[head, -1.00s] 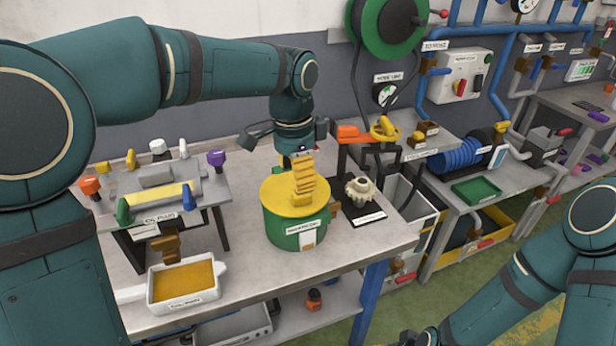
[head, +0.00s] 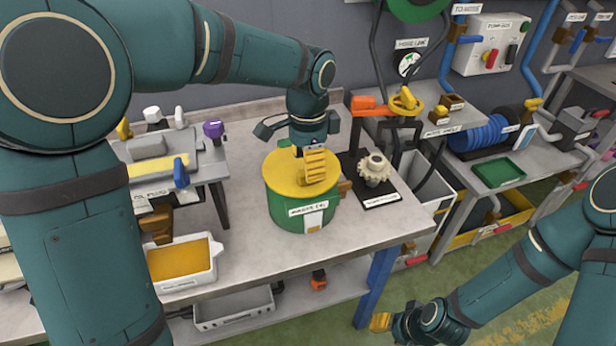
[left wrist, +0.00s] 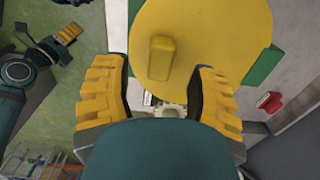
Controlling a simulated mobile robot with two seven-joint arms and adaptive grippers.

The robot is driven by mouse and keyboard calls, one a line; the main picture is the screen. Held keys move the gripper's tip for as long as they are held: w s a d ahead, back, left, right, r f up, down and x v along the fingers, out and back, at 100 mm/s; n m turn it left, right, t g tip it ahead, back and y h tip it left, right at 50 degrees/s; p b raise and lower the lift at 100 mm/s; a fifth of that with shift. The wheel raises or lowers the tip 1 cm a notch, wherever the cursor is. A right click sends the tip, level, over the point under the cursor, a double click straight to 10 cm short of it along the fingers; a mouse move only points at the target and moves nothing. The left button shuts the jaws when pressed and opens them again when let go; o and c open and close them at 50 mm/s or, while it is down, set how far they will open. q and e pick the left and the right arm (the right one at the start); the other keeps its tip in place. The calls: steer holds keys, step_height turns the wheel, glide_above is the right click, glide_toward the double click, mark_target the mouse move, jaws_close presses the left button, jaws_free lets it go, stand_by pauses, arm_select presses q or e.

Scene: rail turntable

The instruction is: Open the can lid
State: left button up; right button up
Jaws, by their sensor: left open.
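The green can (head: 290,212) with a flat yellow lid (head: 283,178) stands upright on the workbench, and the lid sits on it. My left gripper (head: 313,165) is above the lid, pointing down, and partly hides its right side. In the left wrist view, the lid (left wrist: 205,40) has a raised yellow handle (left wrist: 160,58) that lies between the open yellow fingers of my left gripper (left wrist: 161,72). Neither finger visibly touches the handle. My right gripper (head: 383,321) is low at the right, away from the bench; its jaw opening is unclear.
A gear (head: 374,168) on a dark plate stands close right of the can. A white tray (head: 184,278) of orange material is at the front left. An orange-and-yellow valve fixture (head: 403,101) is behind right. Bare bench (head: 365,232) lies front right of the can.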

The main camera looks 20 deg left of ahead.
arm_select(q)
steer(key=shift+f+b, duration=0.3)
steer(key=shift+f, duration=1.35)
jaws_close()
